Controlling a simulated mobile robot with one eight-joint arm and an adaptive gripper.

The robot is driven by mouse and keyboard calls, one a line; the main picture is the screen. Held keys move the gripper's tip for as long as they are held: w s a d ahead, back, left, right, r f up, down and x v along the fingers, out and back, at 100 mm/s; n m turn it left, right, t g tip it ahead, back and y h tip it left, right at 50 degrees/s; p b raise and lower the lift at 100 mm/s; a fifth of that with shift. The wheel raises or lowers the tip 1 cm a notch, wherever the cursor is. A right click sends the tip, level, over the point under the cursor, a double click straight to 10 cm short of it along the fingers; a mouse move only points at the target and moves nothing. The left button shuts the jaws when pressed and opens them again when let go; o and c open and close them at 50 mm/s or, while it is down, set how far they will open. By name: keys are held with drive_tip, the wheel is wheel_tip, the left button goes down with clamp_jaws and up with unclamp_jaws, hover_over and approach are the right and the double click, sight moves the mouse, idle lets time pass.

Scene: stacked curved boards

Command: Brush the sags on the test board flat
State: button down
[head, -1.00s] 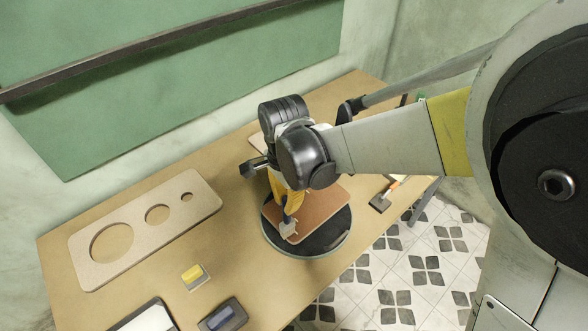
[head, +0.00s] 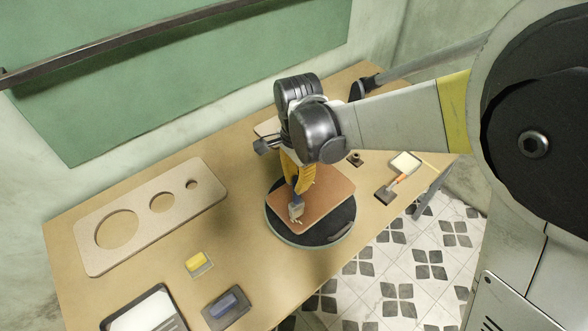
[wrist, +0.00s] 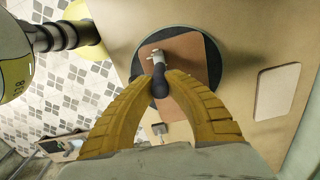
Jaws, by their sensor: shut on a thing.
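The test board looks like the reddish-brown rectangular board (head: 326,190), lying on a round dark turntable (head: 318,238). It also shows in the wrist view (wrist: 190,62). My gripper (head: 299,186) has yellow fingers and is shut on the dark handle of a brush (head: 295,211). The bristles appear at or just above the board's surface; contact is not clear. Sags on the board are too small to make out.
A beige panel with round holes (head: 152,232) lies at left. A yellow block (head: 196,262), a dark blue-topped block (head: 226,305) and a tray (head: 146,318) are at the front.

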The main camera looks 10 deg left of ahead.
drive_tip(key=shift+w+d, duration=0.15)
drive_tip(key=shift+w+d, duration=1)
drive_tip(key=shift+w, duration=0.25)
drive_tip(key=shift+w+a+b, duration=0.3)
drive_tip(key=shift+w+a, duration=0.35)
drive_tip(key=shift+a, duration=0.1)
drive_tip(key=shift+s+a, duration=0.1)
drive_tip(key=shift+s+a, duration=0.95)
drive_tip(key=shift+s, duration=0.25)
